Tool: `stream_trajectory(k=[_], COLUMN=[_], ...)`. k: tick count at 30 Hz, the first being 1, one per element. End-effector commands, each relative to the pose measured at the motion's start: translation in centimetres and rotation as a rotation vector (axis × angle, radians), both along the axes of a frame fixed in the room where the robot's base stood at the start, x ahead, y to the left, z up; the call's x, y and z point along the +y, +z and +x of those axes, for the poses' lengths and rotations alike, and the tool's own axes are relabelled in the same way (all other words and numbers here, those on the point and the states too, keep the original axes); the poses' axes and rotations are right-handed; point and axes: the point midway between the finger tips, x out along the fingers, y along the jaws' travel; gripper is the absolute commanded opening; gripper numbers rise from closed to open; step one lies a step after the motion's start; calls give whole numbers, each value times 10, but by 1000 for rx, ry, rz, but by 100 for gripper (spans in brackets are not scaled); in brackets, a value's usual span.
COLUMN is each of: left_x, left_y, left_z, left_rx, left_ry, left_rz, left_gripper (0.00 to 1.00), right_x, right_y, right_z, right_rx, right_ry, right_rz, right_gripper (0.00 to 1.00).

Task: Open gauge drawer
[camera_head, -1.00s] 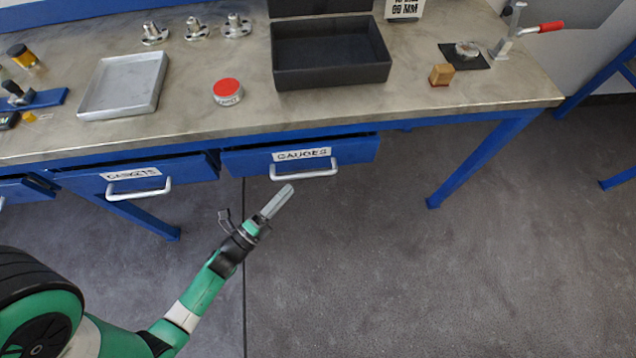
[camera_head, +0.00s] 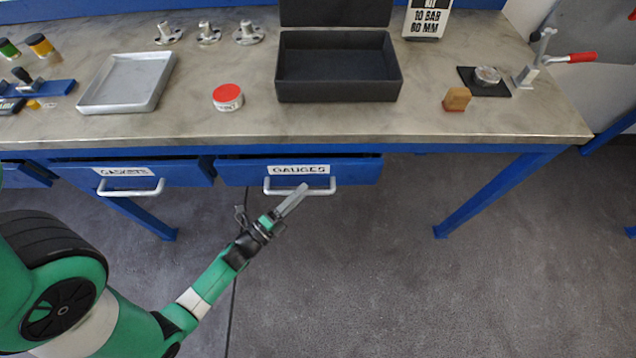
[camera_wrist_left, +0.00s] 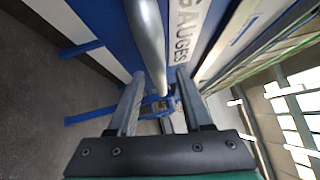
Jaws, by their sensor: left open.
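The gauge drawer (camera_head: 232,172) is a blue drawer under the bench top, with a white label reading GAUGES and a pale bar handle (camera_head: 318,190). Its front stands slightly forward of the bench edge. My left gripper (camera_head: 299,194) is at the handle, its fingertips overlapping the handle in the head view. In the left wrist view its two fingers (camera_wrist_left: 160,88) are apart, with the handle bar (camera_wrist_left: 148,45) ahead of and between them. Whether a finger touches the bar I cannot tell. My right gripper is not in view.
A second blue drawer (camera_head: 190,175) with a label and handle (camera_head: 131,192) is to the left. The bench top (camera_head: 350,122) carries a grey tray (camera_head: 128,82), a red-lidded tin (camera_head: 228,97) and a black open box (camera_head: 338,92). The floor below is clear.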

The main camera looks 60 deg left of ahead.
Motion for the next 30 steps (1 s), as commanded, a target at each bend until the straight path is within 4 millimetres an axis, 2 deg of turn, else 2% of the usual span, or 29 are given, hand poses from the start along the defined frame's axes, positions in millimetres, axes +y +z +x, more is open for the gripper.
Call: stream_trajectory(k=[11,19,30], left_x=[4,4,4], left_y=[2,2,1], left_z=[2,2,2], left_rx=[1,1,1], left_ry=[8,8,8], left_rz=[0,0,0], left_gripper=[48,0,0], right_x=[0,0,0], right_y=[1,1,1], right_z=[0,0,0], right_rx=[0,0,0], right_ry=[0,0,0], right_rz=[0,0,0], right_gripper=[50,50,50])
